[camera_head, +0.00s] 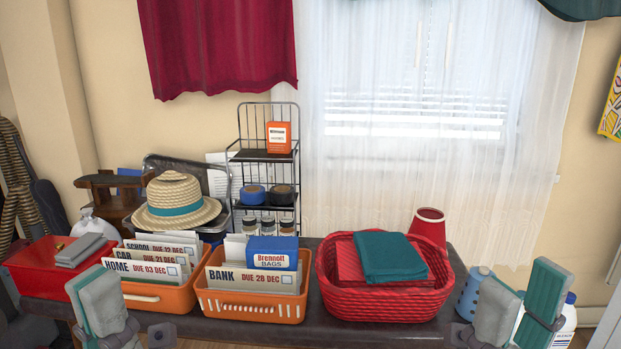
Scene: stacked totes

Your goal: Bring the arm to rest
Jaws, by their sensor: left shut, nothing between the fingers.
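My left gripper (98,292) is at the lower left, in front of the table's front edge and the red box. Its fingers are together with nothing between them. My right gripper (522,290) is at the lower right, in front of the table's right end. Its two fingers stand apart and it looks empty. Most of both arms lies below the picture and is hidden.
On the dark table (310,330) stand a red box (35,262), an orange file tray (160,297), an orange basket (250,308) and a red woven basket (385,300). A straw hat (177,203) and wire rack (240,150) stand behind. A blue container (470,290) is near my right gripper.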

